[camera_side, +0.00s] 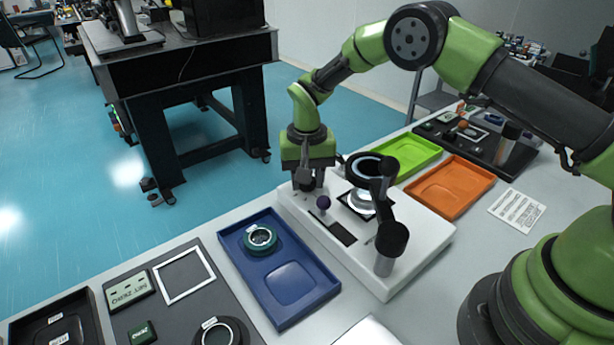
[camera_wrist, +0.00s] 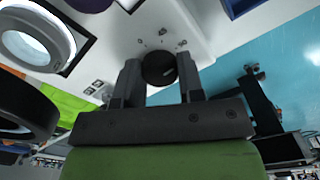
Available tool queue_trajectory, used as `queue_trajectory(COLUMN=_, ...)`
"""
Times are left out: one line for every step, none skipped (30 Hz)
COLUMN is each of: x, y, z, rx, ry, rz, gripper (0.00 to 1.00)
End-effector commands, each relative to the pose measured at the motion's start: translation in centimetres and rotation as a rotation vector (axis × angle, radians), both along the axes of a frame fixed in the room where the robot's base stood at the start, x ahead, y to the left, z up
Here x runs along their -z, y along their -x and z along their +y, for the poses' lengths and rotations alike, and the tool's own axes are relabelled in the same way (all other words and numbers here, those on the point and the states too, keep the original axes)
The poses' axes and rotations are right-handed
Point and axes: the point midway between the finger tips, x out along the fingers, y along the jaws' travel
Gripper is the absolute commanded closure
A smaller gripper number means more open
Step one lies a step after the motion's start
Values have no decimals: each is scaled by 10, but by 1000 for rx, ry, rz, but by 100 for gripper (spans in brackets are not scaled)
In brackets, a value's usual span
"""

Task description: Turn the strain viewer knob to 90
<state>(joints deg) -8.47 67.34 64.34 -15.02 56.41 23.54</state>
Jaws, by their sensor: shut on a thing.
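The strain viewer is a white block (camera_side: 420,238) with black parts, standing on the table in the side view. My gripper (camera_side: 306,184) points down at the block's far left end. In the wrist view, the dark round knob (camera_wrist: 158,68) has a pale mark on its face and sits between the two fingers of my gripper (camera_wrist: 160,75), which is shut on it. In the side view the fingers hide most of the knob.
A blue tray (camera_side: 285,312) with a green ring mount (camera_side: 261,239) lies left of the viewer. Green (camera_side: 432,150) and orange (camera_side: 478,200) trays lie behind it to the right. A dark board (camera_side: 185,318) with frames is at front left.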

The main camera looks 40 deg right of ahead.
Motion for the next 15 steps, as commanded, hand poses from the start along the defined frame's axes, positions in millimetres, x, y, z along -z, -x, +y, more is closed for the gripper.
queue_trajectory(x=-1, y=0, z=0, rx=19, ry=0, rz=0, gripper=88)
queue_trajectory(x=-1, y=0, z=0, rx=29, ry=0, rz=0, gripper=88)
queue_trajectory(x=-1, y=0, z=0, rx=42, ry=0, rz=0, gripper=88)
queue_trajectory(x=-1, y=0, z=0, rx=49, ry=0, rz=0, gripper=88)
queue_trajectory(x=-1, y=0, z=0, rx=56, ry=0, rz=0, gripper=88)
queue_trajectory(x=-1, y=0, z=0, rx=64, ry=0, rz=0, gripper=88)
queue_trajectory(x=-1, y=0, z=0, rx=69, ry=0, rz=0, gripper=88)
queue_trajectory(x=-1, y=0, z=0, rx=73, ry=0, rz=0, gripper=88)
queue_trajectory(x=-1, y=0, z=0, rx=77, ry=0, rz=0, gripper=88)
queue_trajectory(x=-1, y=0, z=0, rx=79, ry=0, rz=0, gripper=88)
queue_trajectory(x=-1, y=0, z=0, rx=81, ry=0, rz=0, gripper=88)
queue_trajectory(x=-1, y=0, z=0, rx=82, ry=0, rz=0, gripper=88)
queue_trajectory(x=-1, y=0, z=0, rx=83, ry=0, rz=0, gripper=88)
queue_trajectory(x=-1, y=0, z=0, rx=83, ry=0, rz=0, gripper=88)
queue_trajectory(x=-1, y=0, z=0, rx=84, ry=0, rz=0, gripper=88)
